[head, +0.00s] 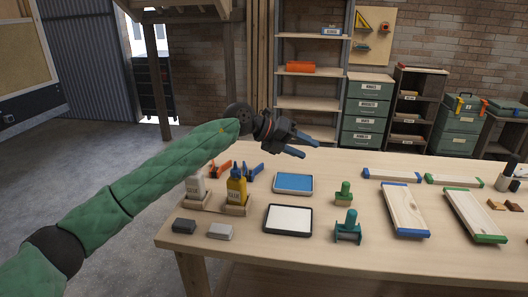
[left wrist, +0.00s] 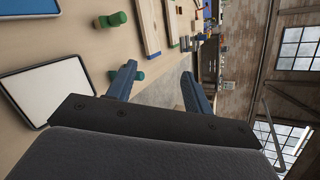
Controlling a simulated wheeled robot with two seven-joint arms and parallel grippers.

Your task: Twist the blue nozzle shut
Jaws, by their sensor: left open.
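The blue nozzle (head: 236,171) tops a yellow bottle (head: 237,190) that stands upright in a wooden holder at the left of the workbench in the head view. It is small there, so I cannot tell how far it is turned. My left gripper (head: 309,149) is open and empty above the bench, to the right of the nozzle and apart from it. Its two blue fingers also show spread in the left wrist view (left wrist: 158,71), where neither bottle shows. My right gripper is in no view.
A blue pad tray (head: 293,184), a white pad tray (head: 289,220), green stamps (head: 348,228) and wooden boards (head: 404,208) lie to the right. Two small blocks (head: 220,231) lie in front.

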